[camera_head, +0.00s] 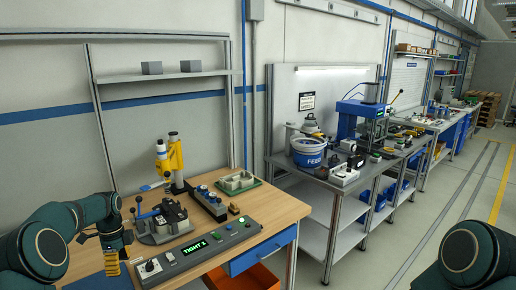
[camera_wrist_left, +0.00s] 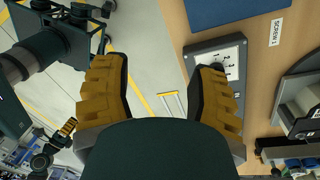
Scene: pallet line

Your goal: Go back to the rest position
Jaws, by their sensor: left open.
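My left gripper (camera_head: 112,260) is at the left end of the wooden bench (camera_head: 272,208) in the head view, beside the control box (camera_head: 215,250) that reads "TIGHT 1". In the left wrist view its two yellow-padded fingers (camera_wrist_left: 160,95) stand apart with nothing between them, over the floor just off the bench edge. My right arm shows only as a dark rounded link at the lower right of the head view. A small yellow-padded part at the left of the left wrist view may be my right gripper; its jaws are unclear.
On the bench are a grey clamp fixture (camera_head: 163,222), a yellow stand (camera_head: 176,165) and a green board (camera_head: 238,182). A dark blue mat (camera_wrist_left: 230,10) lies near the left gripper. A second bench holds a "FEED" bucket (camera_head: 308,153). The aisle floor at right is clear.

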